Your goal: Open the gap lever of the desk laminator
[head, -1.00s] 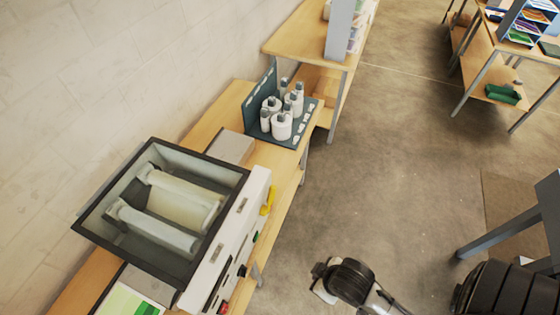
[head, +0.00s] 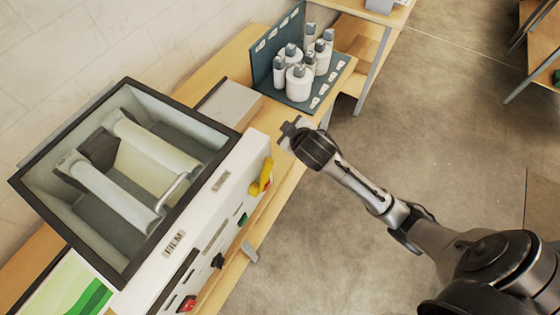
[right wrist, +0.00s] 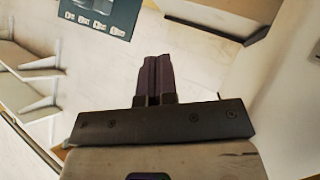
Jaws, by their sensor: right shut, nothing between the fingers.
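The desk laminator (head: 212,210) stands on the bench at the left of the head view, a white-fronted machine with an open-topped, dark-rimmed box showing its rollers. Its yellow gap lever (head: 262,176) sits on the front panel near the far end. My right gripper (head: 287,130) is above and to the right of the lever in the head view, apart from it. In the right wrist view its two dark fingers (right wrist: 155,76) are together with nothing between them. The lever cannot be made out in that view. My left gripper is not in view.
A dark green rack (head: 325,88) of white bottles stands on the bench beyond the laminator. A grey block (head: 229,106) lies between them. The panel also has a green button (head: 243,219), a black knob (head: 218,261) and a red switch (head: 187,304). The floor at right is open.

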